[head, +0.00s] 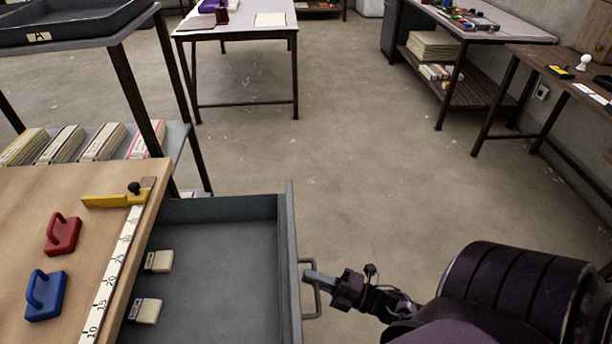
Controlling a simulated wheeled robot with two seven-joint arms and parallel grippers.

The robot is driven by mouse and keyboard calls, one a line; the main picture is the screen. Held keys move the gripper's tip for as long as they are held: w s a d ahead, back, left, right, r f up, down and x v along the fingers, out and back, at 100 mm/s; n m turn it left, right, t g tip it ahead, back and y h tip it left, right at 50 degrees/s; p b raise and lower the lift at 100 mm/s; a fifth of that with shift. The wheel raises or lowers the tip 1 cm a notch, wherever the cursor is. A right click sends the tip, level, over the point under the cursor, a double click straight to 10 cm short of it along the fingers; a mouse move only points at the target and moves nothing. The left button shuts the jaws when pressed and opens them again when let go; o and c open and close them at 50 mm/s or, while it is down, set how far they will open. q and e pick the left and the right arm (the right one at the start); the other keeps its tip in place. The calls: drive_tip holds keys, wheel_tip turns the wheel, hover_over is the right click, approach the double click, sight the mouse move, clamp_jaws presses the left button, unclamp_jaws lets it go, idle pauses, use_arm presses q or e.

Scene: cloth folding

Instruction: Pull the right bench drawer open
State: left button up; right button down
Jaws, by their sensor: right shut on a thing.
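The right bench drawer (225,255) is a grey box standing well out from under the wooden bench top (70,195), and I see into its inside. Its front panel (291,260) faces right and carries a metal bar handle (313,300). My right gripper (316,278) is shut on the handle, with its arm coming in from the lower right. Two small pale blocks with dark edges, one (159,261) behind the other (145,310), lie in the drawer near its left side. My left gripper is not in view.
A red handled block (62,234), a blue handled block (46,295), a yellow tool (105,200) and a ruler strip (112,275) lie on the bench top. A shelf rack (125,90) stands behind. The floor right of the drawer is clear.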

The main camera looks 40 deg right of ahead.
drive_tip(key=c, duration=1.5)
unclamp_jaws()
drive_tip(key=shift+s, duration=0.1)
